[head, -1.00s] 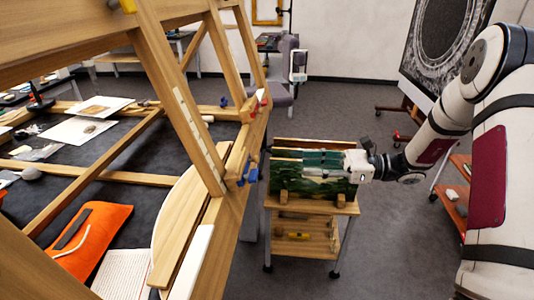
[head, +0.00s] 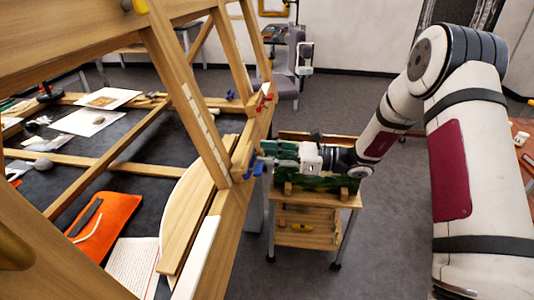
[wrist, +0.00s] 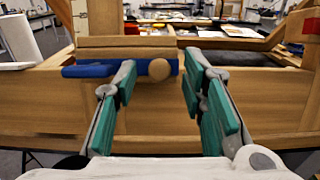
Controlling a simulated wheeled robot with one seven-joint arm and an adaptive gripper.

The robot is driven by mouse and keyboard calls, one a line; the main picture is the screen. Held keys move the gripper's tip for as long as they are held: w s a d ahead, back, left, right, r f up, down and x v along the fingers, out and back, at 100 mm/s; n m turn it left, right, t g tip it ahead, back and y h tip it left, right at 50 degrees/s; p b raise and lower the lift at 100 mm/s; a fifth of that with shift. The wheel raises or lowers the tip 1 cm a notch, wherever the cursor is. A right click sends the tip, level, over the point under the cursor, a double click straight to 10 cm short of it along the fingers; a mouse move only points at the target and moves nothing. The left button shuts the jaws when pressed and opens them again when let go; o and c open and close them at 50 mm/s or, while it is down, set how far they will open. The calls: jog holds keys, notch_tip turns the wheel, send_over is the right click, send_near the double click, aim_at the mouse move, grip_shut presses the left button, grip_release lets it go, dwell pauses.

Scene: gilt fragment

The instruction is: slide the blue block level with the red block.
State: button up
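The blue block (head: 254,168) sits on the edge of the slanted wooden frame in the head view, near my fingertips. In the wrist view the blue block (wrist: 88,71) is a long bar behind my left finger, with a round wooden knob at its right end. The red block (head: 263,101) is farther along the same frame edge; a red piece (wrist: 311,26) shows at the wrist view's upper right. My gripper (wrist: 161,72) has green fingers spread apart, with the knob and bar end seen between them. My gripper (head: 266,152) looks empty; contact is unclear.
A small wooden cart (head: 308,236) with a dark green panel stands under my gripper. The wooden frame's upright posts (head: 187,92) rise to the left over a dark table with an orange pouch (head: 108,219). Grey floor is clear at lower right.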

jog(key=shift+a, duration=0.3)
grip_shut()
jog(key=r, duration=0.2)
jog(key=a+r+p, duration=0.1)
jog(key=r, duration=0.2)
jog(key=shift+w+a, duration=0.1)
jog(key=shift+a, duration=0.1)
grip_release()
jog(key=shift+f, duration=0.1)
jog(key=shift+d, duration=0.1)
jog(key=s+d, duration=0.2)
jog(key=d, duration=0.9)
jog(key=shift+d, duration=0.3)
